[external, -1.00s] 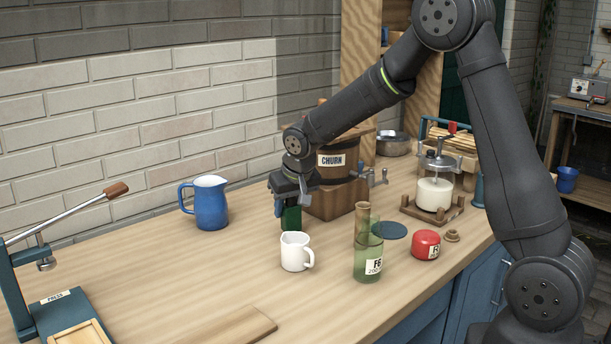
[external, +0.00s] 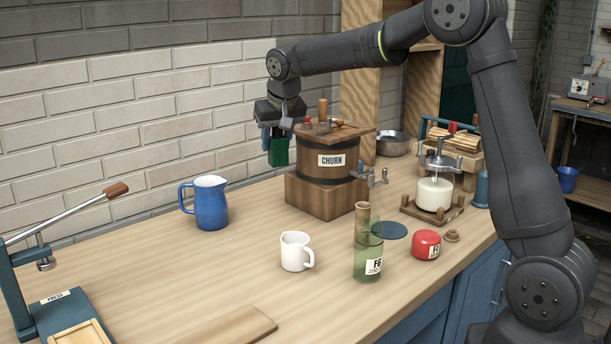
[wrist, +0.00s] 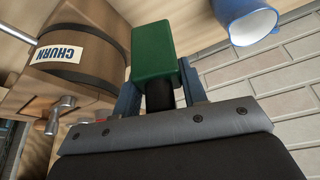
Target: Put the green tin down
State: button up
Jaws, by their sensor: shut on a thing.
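The green tin (external: 278,152) is held up in the air by my gripper (external: 274,134), level with the upper part of the churn and to its left. In the wrist view the green tin (wrist: 153,52) sits between the two blue fingers of my gripper (wrist: 158,85), which are shut on it. The tin is clear of the counter (external: 240,262). Its far side is hidden.
The wooden churn (external: 325,160) on its block is close to the right of the tin. A blue jug (external: 210,205) stands at left, a white mug (external: 296,252) in front. A green glass (external: 368,262) and red tin (external: 426,244) stand at right. Counter between jug and mug is clear.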

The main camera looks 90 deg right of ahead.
jog(key=w+d+f+m+g, duration=0.1)
jog(key=w+d+m, duration=0.2)
jog(key=d, duration=0.7)
jog(key=w+d+f+m+g, duration=0.1)
jog(key=w+d+m, duration=0.15)
jog(key=d, duration=0.75)
jog(key=shift+h, duration=0.3)
jog(key=f, duration=0.9)
jog(key=w+f, duration=0.1)
jog(key=f, duration=0.4)
jog(key=shift+a, duration=0.25)
jog(key=o, duration=1)
jog(key=shift+f, duration=0.15)
jog(key=shift+o, duration=0.2)
jog(key=v, duration=1.2)
jog(key=shift+s, duration=0.15)
